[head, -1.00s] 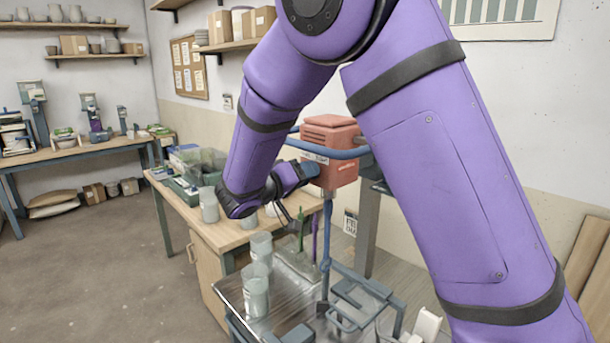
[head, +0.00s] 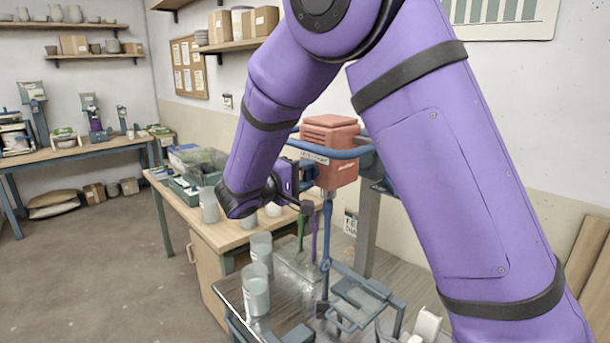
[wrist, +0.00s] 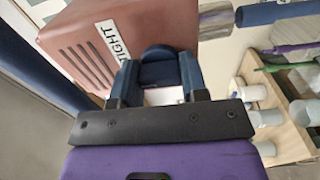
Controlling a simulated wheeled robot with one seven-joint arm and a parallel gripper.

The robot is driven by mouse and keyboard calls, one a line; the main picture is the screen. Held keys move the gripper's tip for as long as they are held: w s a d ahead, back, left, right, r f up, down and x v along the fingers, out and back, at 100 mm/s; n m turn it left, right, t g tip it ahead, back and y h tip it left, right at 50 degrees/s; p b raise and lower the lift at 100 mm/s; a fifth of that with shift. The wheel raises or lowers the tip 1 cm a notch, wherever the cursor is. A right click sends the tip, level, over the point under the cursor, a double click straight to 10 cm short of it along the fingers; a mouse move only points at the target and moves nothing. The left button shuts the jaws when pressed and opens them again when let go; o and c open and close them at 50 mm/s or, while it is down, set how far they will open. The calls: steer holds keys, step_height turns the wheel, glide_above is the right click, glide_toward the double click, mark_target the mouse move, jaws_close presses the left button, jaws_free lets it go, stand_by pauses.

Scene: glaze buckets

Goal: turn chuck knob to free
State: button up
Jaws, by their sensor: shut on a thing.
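The red mixer head (head: 330,138) stands on a post, with a blue bar around it and a shaft (head: 326,240) below. In the wrist view its vented housing (wrist: 82,52) carries a label reading TIGHT (wrist: 113,45). The dark blue chuck knob (wrist: 158,70) sits between the two blue fingers of my gripper (wrist: 158,80). My gripper is shut on the knob. In the head view my gripper (head: 306,178) is at the lower left of the mixer head, and the knob is hidden there.
Grey buckets (head: 256,292) stand on the metal-topped stand left of the shaft. A wooden workbench (head: 235,232) with cups and a green tray is behind. Open floor is at left.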

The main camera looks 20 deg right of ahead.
steer(key=n, duration=0.4)
steer(key=shift+n, duration=2.6)
steer(key=o, duration=0.9)
steer(key=shift+a, duration=0.15)
steer(key=v, duration=1)
steer(key=shift+s+a+f, duration=0.1)
steer(key=shift+s+a, duration=0.1)
steer(key=shift+a, duration=0.05)
